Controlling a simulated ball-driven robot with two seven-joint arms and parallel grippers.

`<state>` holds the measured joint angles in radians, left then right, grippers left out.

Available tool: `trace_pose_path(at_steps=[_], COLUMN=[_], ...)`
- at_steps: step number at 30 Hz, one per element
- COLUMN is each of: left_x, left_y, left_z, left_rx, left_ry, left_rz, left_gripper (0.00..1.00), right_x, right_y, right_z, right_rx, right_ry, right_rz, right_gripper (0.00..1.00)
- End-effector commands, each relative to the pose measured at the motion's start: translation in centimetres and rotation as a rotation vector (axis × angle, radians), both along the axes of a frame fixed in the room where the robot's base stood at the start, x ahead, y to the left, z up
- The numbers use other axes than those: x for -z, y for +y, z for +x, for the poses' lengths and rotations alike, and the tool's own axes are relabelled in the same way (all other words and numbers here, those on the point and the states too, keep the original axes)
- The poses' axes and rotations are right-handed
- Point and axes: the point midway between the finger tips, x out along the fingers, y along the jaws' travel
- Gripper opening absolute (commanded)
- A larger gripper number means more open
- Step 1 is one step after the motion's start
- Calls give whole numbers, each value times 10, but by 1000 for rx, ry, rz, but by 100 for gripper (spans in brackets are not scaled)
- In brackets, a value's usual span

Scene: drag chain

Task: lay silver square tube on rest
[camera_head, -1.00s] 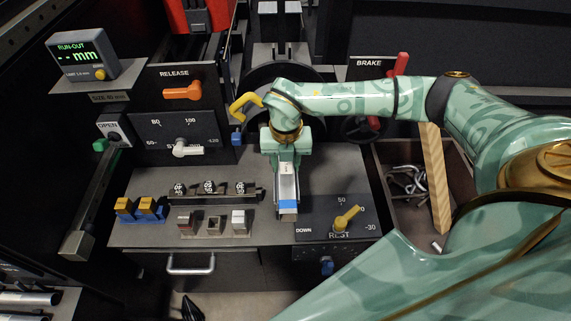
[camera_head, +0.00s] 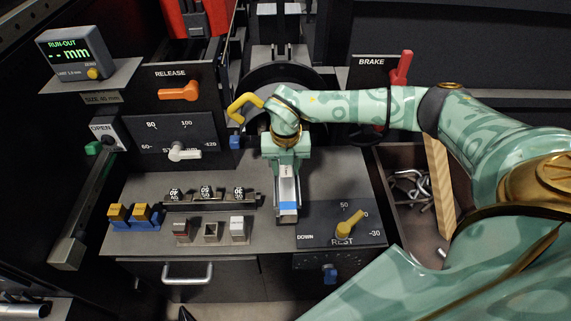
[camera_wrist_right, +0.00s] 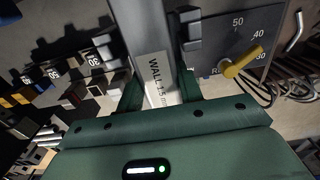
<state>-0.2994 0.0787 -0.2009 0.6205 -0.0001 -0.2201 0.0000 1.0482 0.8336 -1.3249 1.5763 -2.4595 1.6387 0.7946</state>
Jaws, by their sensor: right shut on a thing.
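My right gripper (camera_head: 286,166) is shut on the silver square tube (camera_head: 287,190), which points toward the front of the bench. The tube has a blue band near its front end. In the right wrist view the tube (camera_wrist_right: 146,38) runs up between the fingers (camera_wrist_right: 160,92), with a white "WALL 1.5 mm" label. A dark panel marked REST (camera_head: 318,236) with a yellow lever (camera_head: 349,225) is just right of the tube's front end. I cannot tell whether the tube touches anything beneath it; the support under it is hidden. My left gripper is out of view.
A row of small blocks (camera_head: 211,232) and dial counters (camera_head: 207,194) stands left of the tube. An orange release lever (camera_head: 179,92) and a white knob (camera_head: 184,153) are farther back left. A wooden bar (camera_head: 440,185) leans in a bin at right.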

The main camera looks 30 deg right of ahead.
Motion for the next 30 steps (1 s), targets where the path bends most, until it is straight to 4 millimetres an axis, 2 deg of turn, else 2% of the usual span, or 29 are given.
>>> trace_pose_path(at_steps=[5, 6, 8, 9, 17, 20, 23, 30], left_x=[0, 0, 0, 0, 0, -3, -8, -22], left_y=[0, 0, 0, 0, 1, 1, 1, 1], left_z=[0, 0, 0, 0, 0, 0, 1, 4], left_rx=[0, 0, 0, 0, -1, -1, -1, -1], left_ry=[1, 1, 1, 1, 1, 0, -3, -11], left_rz=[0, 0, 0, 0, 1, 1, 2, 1], left_gripper=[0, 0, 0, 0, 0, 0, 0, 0], right_x=[-1, -1, -1, -1, -1, -9, -27, -93], right_y=[0, 0, 0, 0, 0, 0, -1, 0], right_z=[0, 0, 0, 0, 0, 0, 1, 1], right_rx=[0, 0, 0, 0, 0, 0, 0, 0], right_ry=[-1, -1, -1, -1, 1, -1, -4, -7], right_rz=[0, 0, 0, 0, -1, -1, 0, 0], right_gripper=[0, 42, 58, 62, 62, 62, 62, 62])
